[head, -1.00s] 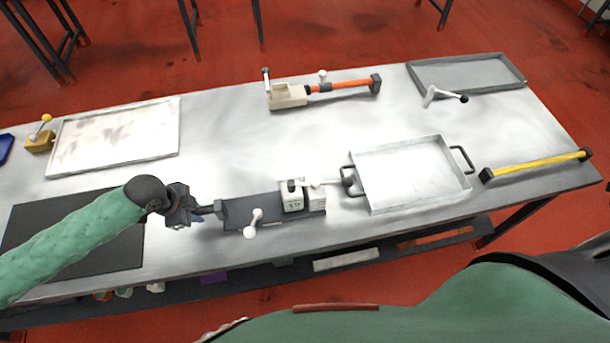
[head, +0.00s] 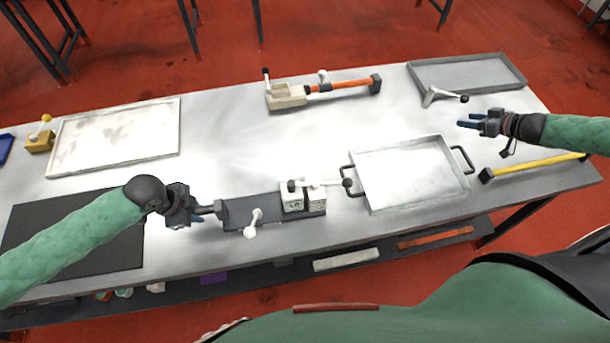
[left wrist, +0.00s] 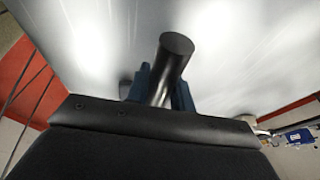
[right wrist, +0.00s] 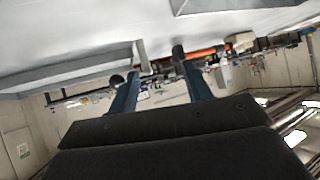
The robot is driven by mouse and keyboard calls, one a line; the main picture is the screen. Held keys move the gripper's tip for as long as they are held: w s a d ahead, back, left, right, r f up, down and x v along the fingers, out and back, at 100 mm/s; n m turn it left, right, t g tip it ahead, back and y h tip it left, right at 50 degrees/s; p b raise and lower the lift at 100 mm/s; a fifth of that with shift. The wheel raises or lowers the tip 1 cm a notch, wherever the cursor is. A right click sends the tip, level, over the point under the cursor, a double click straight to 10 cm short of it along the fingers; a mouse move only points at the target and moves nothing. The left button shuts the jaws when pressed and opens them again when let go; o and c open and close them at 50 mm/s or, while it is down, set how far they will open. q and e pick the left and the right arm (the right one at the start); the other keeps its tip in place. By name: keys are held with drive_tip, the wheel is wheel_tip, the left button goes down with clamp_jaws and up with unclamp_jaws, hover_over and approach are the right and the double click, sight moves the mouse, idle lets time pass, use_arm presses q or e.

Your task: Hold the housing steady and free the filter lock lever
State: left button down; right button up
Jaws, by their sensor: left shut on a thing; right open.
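The housing (head: 238,214) is a dark grey block with two white box-like parts (head: 292,201) at its right end, near the table's front edge. A white lever (head: 325,184) with a dark knob reaches right from the white parts. A second white lever (head: 253,218) with a pale round end hangs over the housing's front. My left gripper (head: 202,212) is shut on the dark bar at the housing's left end; the left wrist view shows this dark round bar (left wrist: 174,55) between blue fingers. My right gripper (head: 468,124) is open and empty above the table's right part, apart from the housing.
A metal tray (head: 375,202) with dark handles stands just right of the dark knob. A cream device (head: 288,97) with an orange bar, a small white lever (head: 438,93), a grey tray (head: 470,87) and a yellow bar (head: 540,163) lie around. The table's middle is clear.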

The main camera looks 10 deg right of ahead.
drive_tip(key=s+a+n+y, duration=0.15)
drive_tip(key=a+y, duration=0.25)
drive_tip(key=a, duration=0.8)
drive_tip(key=n+g+y, duration=0.3)
drive_tip(key=n+y, duration=0.3)
drive_tip(key=y, duration=0.2)
approach(347, 181)
drive_tip(key=shift+w+f+x, duration=0.1)
drive_tip(key=shift+f+x, duration=0.1)
drive_tip(key=shift+x, duration=1.45)
drive_tip(key=shift+w+f+x, duration=0.15)
drive_tip(key=shift+x, duration=1.55)
drive_tip(key=shift+w+f+x, duration=0.1)
drive_tip(key=shift+f+x, duration=0.1)
drive_tip(key=shift+x, duration=1.45)
drive_tip(key=shift+d, duration=0.1)
clamp_jaws()
